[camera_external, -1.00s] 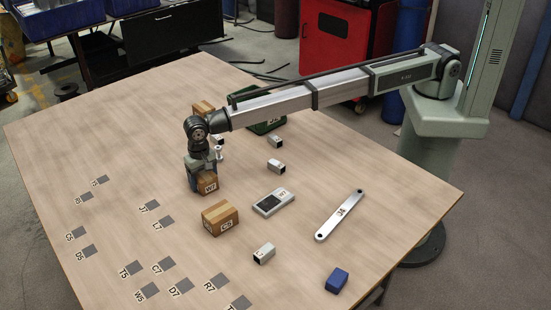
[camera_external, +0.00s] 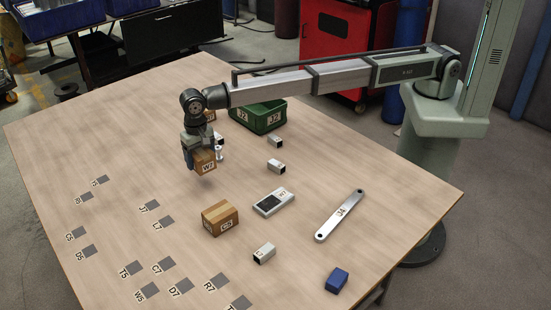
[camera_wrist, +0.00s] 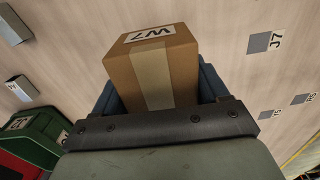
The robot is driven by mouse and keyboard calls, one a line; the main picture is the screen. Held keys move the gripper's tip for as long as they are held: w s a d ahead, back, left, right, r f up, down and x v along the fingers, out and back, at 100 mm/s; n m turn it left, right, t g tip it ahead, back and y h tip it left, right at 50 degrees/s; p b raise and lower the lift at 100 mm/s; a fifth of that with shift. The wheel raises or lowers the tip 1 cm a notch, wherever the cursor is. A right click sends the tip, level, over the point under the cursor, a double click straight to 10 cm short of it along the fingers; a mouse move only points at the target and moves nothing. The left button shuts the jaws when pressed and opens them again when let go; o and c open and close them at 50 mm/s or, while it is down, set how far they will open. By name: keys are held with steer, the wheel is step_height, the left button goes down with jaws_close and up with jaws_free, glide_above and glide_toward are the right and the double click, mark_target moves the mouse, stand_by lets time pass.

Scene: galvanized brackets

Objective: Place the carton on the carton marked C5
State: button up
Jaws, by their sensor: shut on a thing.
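My gripper (camera_external: 200,158) is shut on a small brown carton marked W7 (camera_external: 206,163) and holds it above the table. The held carton also shows in the wrist view (camera_wrist: 155,68) between the blue fingers, with its W7 label and a pale tape strip. The carton marked C5 (camera_external: 221,218) sits on the table, in front of and a little right of my gripper in the external view. Its top is clear. It does not show in the wrist view.
A green bin (camera_external: 262,118) stands behind, with another carton (camera_external: 209,116) partly hidden by my arm. A grey device (camera_external: 273,202), a long bar marked J4 (camera_external: 340,215), a blue block (camera_external: 337,280) and small metal pieces (camera_external: 265,253) lie to the right. Dark marked squares (camera_external: 166,224) cover the left.

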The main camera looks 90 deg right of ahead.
step_height(320, 180, up, 7)
steer(key=n, duration=0.2)
glide_above(219, 211)
steer(key=shift+m, duration=0.8)
steer(key=shift+f, duration=5.15)
steer(key=shift+f, duration=0.1)
steer(key=o, duration=1.2)
